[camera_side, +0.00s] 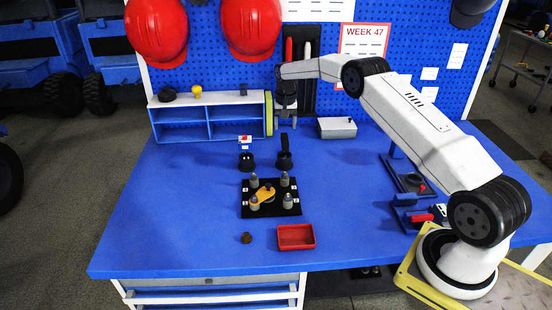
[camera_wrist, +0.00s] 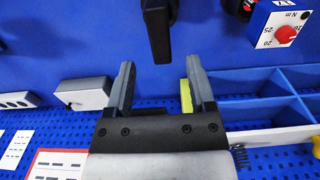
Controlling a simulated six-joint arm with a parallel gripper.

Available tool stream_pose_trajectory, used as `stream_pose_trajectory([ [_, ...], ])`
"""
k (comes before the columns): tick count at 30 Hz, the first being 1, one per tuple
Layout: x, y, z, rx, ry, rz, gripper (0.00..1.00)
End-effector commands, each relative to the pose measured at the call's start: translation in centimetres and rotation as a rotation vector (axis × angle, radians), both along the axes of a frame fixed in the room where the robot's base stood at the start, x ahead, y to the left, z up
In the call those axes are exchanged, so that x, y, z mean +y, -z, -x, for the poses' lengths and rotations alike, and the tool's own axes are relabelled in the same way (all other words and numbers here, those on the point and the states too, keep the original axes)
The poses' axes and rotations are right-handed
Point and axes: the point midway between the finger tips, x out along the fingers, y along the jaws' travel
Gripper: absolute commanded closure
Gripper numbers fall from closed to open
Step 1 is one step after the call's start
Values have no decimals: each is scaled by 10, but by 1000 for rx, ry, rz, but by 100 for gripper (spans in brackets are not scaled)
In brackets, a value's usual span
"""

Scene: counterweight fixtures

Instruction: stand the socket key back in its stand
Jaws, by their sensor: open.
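A black upright bar, which looks like the socket key (camera_side: 284,140), rises from a round black holder (camera_side: 284,161) near the middle of the table. A second black holder (camera_side: 246,162) stands to its left, with no bar rising from it. My gripper (camera_side: 287,122) points down above the bar in the side view. In the wrist view my gripper (camera_wrist: 162,75) is open, with nothing held between its fingers.
A blue shelf (camera_side: 210,130) with a yellow strip (camera_side: 269,113) stands left of my gripper, a grey box (camera_side: 337,128) right. A small red-knobbed box (camera_wrist: 285,30) is near the holders. A black plate (camera_side: 271,210) with grey pegs and a red tray (camera_side: 296,248) lie in front.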

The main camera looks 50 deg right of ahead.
Motion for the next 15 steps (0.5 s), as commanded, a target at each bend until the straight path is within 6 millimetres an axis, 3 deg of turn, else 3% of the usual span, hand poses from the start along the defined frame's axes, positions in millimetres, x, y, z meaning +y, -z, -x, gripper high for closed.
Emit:
stream_pose_trajectory([
  [6,0,-36,0,-1,-1,0,30],
  [15,0,-59,0,1,-1,-1,30],
])
